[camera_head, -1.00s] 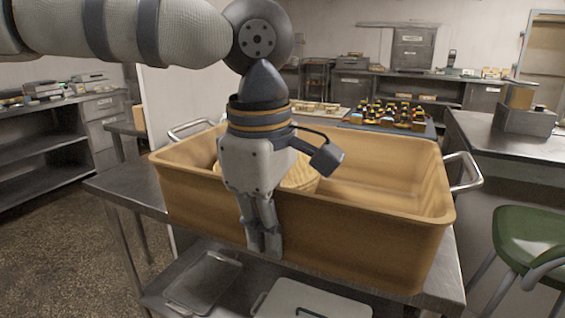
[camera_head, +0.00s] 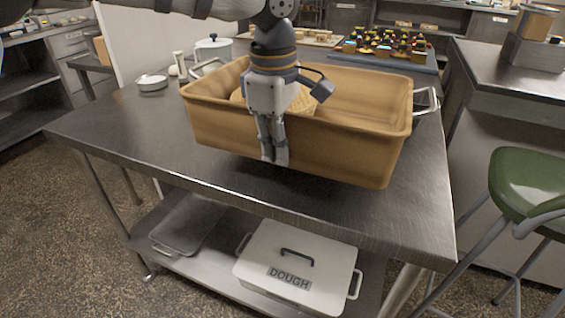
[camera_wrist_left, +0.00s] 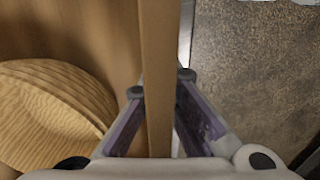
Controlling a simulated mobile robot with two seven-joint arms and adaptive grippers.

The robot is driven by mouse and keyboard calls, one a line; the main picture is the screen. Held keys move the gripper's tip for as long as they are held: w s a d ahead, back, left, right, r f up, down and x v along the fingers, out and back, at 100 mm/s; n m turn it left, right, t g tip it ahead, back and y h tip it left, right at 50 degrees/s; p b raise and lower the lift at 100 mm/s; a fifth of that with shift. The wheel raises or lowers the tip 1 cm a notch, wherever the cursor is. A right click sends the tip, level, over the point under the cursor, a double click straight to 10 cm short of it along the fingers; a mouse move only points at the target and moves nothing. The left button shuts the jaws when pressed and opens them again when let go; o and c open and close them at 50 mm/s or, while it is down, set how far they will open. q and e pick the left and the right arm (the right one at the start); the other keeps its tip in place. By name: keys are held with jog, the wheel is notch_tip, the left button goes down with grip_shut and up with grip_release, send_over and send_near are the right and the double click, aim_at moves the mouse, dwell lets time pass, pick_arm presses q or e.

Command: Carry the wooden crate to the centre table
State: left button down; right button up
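The wooden crate (camera_head: 340,152), a deep tan box with metal side handles, is over the steel table (camera_head: 130,125) in the head view. Whether its base touches the tabletop is hard to tell. My left gripper (camera_head: 275,158) points down at the middle of its near wall. In the left wrist view my left gripper (camera_wrist_left: 161,85) has one finger on each side of the crate wall (camera_wrist_left: 157,45), closed against it. A round ribbed thing (camera_wrist_left: 50,110), like a loaf or basket, lies inside the crate, partly hidden by my gripper in the head view. My right gripper is not in view.
A small pan (camera_head: 152,83) and a lidded pot (camera_head: 213,50) stand left of the crate. A tray of small colourful items (camera_head: 385,44) lies behind it. A green stool (camera_head: 530,182) stands right. A DOUGH box (camera_head: 295,262) sits on the lower shelf. The table front is bare.

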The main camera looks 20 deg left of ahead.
pick_arm(q)
jog(key=shift+w+a+f, duration=0.1)
jog(key=shift+w+f, duration=0.95)
jog(key=f, duration=0.3)
jog(key=shift+w+a+f, duration=0.1)
jog(key=shift+w+f, duration=0.05)
jog(key=shift+w, duration=0.15)
jog(key=shift+s+f, duration=0.1)
jog(key=shift+f, duration=0.05)
jog(key=c, duration=1.8)
grip_release()
jog(key=shift+f, duration=0.1)
jog(key=r, duration=1.2)
jog(key=shift+s+r, duration=0.15)
jog(key=shift+s, duration=0.25)
